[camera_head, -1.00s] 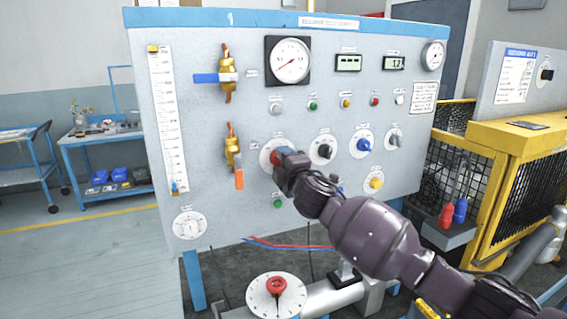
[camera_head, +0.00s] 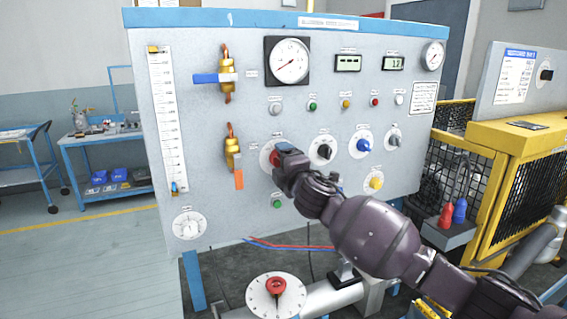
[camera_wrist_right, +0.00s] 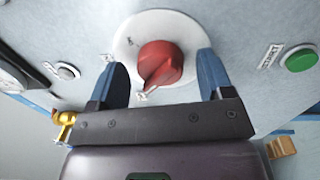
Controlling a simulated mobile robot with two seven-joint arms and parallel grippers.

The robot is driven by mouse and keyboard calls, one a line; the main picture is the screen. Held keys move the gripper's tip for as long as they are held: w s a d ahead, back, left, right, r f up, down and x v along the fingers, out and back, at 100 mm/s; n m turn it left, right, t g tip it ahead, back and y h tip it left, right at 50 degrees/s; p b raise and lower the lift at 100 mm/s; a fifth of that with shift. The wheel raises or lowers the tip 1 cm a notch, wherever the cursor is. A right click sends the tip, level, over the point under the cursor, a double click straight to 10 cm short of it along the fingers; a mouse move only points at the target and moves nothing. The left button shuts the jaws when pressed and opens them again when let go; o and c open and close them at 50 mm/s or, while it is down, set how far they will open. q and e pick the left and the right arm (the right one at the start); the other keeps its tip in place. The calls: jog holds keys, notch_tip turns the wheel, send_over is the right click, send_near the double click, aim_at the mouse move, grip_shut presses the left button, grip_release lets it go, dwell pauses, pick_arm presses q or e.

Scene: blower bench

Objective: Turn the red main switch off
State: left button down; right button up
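The red main switch (camera_head: 274,157) is a rotary knob on a round white plate on the grey panel (camera_head: 215,120). My right gripper (camera_head: 282,153) is in front of it and hides part of it. In the right wrist view the red knob (camera_wrist_right: 160,64) lies between the two blue fingers of my right gripper (camera_wrist_right: 162,70). The fingers are apart, with a gap on each side of the knob. The knob's pointed end faces down and slightly left in that view. My left gripper is not in view.
A black knob (camera_head: 322,150) and a blue knob (camera_head: 363,145) sit right of the red one. A brass valve with an orange lever (camera_head: 239,179) is close on the left. A green button (camera_head: 277,203) is below. A red handle (camera_head: 276,287) on a dial stands lower.

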jog(key=b+v, duration=0.1)
jog(key=v, duration=1)
jog(key=shift+b, duration=0.35)
jog(key=shift+w+a, duration=0.1)
